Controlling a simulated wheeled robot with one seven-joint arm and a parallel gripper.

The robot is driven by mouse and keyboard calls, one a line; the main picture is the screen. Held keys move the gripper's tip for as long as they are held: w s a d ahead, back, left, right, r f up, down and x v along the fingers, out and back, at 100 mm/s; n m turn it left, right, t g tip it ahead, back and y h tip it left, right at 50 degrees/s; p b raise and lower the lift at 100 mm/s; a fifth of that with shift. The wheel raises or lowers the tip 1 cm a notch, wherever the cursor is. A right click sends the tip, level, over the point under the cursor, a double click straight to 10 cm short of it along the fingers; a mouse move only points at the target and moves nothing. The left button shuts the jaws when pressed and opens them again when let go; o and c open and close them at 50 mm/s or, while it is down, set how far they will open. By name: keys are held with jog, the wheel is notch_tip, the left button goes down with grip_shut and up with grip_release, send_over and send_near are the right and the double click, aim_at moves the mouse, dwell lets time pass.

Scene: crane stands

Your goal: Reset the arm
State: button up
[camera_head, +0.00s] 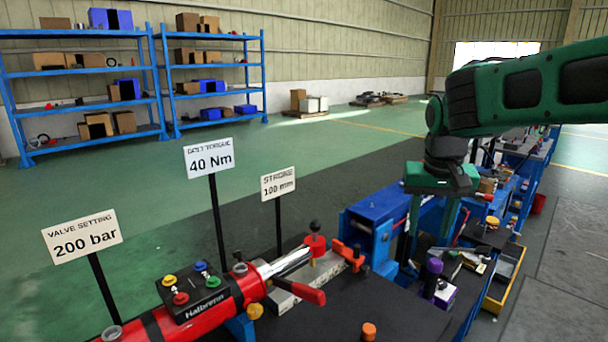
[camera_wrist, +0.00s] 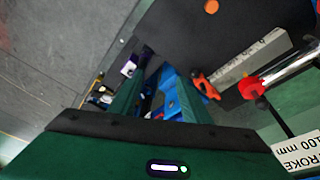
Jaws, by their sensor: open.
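My arm reaches in from the right in the head view. My green gripper (camera_head: 427,238) points down at the right of the picture, over the bench area beside a blue vise-like block (camera_head: 374,228). Its two fingers are apart and I see nothing held between them. In the wrist view the gripper (camera_wrist: 155,92) shows above its dark-edged green body, with blue parts beyond the fingers. The exact height of the fingertips above the bench is hard to tell.
A red cylinder (camera_head: 190,306) with coloured knobs lies on the dark bench, near signs reading 200 bar (camera_head: 82,237), 40 Nm (camera_head: 209,159) and 100 mm (camera_head: 278,184). An orange cap (camera_head: 369,331) stands in front. Blue shelves (camera_head: 156,90) stand behind open green floor.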

jog(key=s+d+f+m+g, duration=0.15)
jog(key=s+d+f, duration=0.25)
jog(key=s+d, duration=0.75)
jog(key=s+d+f+m, duration=0.1)
jog(key=s+f, duration=0.2)
jog(key=s, duration=0.5)
jog(key=s+d+f+m+g+y, duration=0.1)
jog(key=s+f, duration=0.2)
jog(key=s, duration=0.6)
jog(key=shift+s, duration=0.2)
jog(key=shift+d, duration=0.1)
jog(key=shift+w+f, duration=0.25)
jog(key=shift+w, duration=0.4)
